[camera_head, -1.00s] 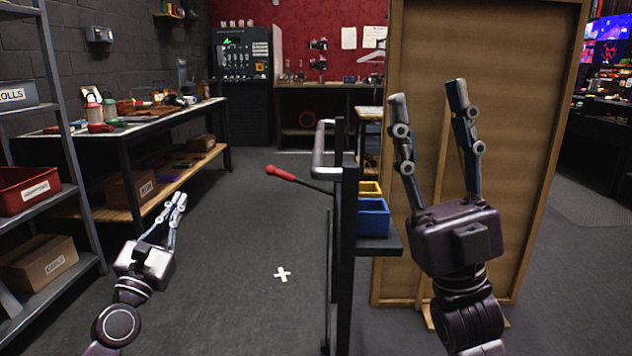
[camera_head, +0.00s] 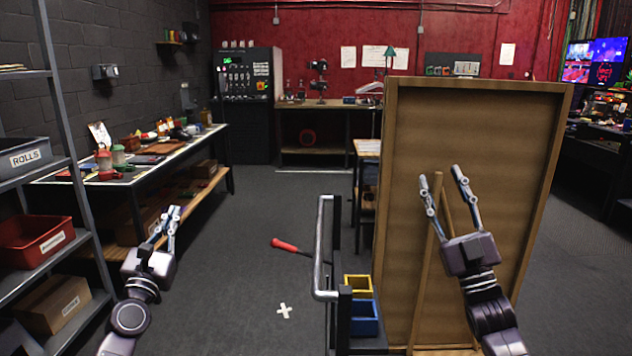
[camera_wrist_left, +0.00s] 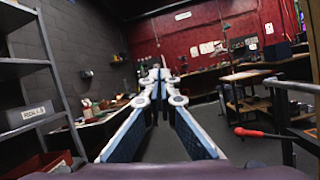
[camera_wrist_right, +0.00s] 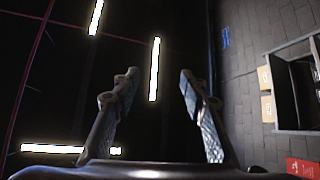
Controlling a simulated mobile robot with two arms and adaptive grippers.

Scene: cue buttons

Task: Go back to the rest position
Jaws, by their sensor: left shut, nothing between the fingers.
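My left gripper (camera_head: 176,211) is at the left of the head view, over the floor beside the long workbench. Its fingertips meet in the left wrist view (camera_wrist_left: 160,76), with nothing between them. My right gripper (camera_head: 440,173) is at the right of the head view, raised in front of the tall wooden panel. Its fingers stand apart and empty, and the right wrist view (camera_wrist_right: 160,75) shows the gap, with dark ceiling and light strips beyond.
A metal rail (camera_head: 322,250) and a red-handled lever (camera_head: 285,244) stand between my arms, with a yellow bin (camera_head: 357,284) and a blue bin (camera_head: 364,318). The wooden panel (camera_head: 540,150) is at right, shelves (camera_head: 45,170) at left. The middle floor is clear around a white cross (camera_head: 284,311).

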